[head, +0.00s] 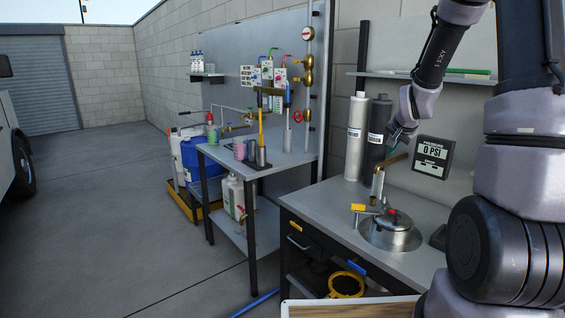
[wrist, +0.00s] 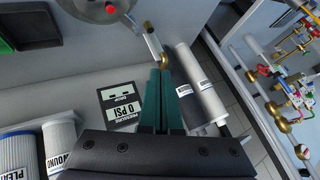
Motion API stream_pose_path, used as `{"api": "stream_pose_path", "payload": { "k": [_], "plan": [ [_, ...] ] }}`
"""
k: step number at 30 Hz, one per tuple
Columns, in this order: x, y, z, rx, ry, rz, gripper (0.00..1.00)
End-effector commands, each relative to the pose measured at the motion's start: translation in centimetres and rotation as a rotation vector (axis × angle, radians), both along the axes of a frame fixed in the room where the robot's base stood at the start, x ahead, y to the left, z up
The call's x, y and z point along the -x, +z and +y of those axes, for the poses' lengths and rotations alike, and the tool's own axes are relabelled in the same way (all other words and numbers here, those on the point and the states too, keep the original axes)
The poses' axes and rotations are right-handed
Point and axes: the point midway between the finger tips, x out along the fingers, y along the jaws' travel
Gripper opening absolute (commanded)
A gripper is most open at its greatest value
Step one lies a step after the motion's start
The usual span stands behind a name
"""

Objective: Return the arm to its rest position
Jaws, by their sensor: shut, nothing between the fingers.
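My gripper (wrist: 161,74) shows in the wrist view with its two green fingers together and nothing between them. In the head view my gripper (head: 387,164) hangs from the arm at the right, over the back of the grey bench. The arm is bent and extended over this bench.
White (head: 356,138) and dark (head: 377,135) cylinders stand behind. A shelf (head: 420,75) runs above.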

Motion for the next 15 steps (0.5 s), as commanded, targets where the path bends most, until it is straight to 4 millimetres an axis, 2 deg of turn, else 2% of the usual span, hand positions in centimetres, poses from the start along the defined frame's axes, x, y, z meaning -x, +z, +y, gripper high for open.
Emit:
{"api": "stream_pose_path", "payload": {
  "k": [1,6,11,15],
  "plan": [
    [1.2,2.6,1.0,0.008,0.029,-0.004,0.0],
    [6.7,8.7,3.9,0.026,0.124,0.025,0.0],
    [12.8,13.3,6.5,0.038,0.217,0.048,0.0],
    [18.8,16.1,8.5,0.044,0.3,0.066,0.0]
  ]
}}
